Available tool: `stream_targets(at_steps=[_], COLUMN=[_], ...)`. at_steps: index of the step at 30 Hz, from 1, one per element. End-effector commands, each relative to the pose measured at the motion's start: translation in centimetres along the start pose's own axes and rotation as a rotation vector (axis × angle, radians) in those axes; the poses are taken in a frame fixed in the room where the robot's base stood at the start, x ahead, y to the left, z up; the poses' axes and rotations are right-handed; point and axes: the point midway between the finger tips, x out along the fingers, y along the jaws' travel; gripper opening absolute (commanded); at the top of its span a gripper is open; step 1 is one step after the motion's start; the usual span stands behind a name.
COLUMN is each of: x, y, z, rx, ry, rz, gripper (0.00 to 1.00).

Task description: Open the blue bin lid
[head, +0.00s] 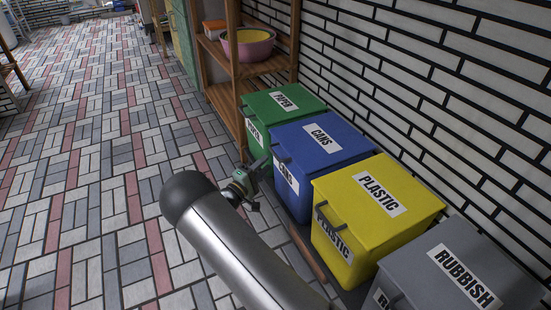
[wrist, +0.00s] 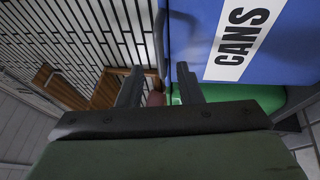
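The blue bin (head: 290,190) marked CANS stands between the green and yellow bins. Its blue lid (head: 345,143) lies flat and closed, with a dark handle at its front edge. My gripper (head: 266,163) is in front of that edge, close to the handle. In the wrist view the blue bin's labelled surface (wrist: 275,40) fills the upper right. My gripper (wrist: 158,82) shows two dark fingers spread apart, with a gap between them. A dark bar, probably the handle, shows just beyond the gap; I cannot tell whether the fingers touch it.
The green PAPER bin (head: 275,108), yellow PLASTIC bin (head: 350,240) and grey RUBBISH bin (head: 425,270) stand in the same row against the brick wall (head: 420,70). A wooden shelf (head: 240,75) is behind the green bin. The tiled floor (head: 90,170) to the left is clear.

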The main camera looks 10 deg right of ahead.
Motion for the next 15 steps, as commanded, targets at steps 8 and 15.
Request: stream_targets(at_steps=[8,15], x=[5.0,6.5], y=[-0.2,0.0], z=[0.0,0.0], rx=[0.0,-0.001], ry=[-0.002,0.0], rz=[0.0,-0.001], gripper=[0.33,0.33])
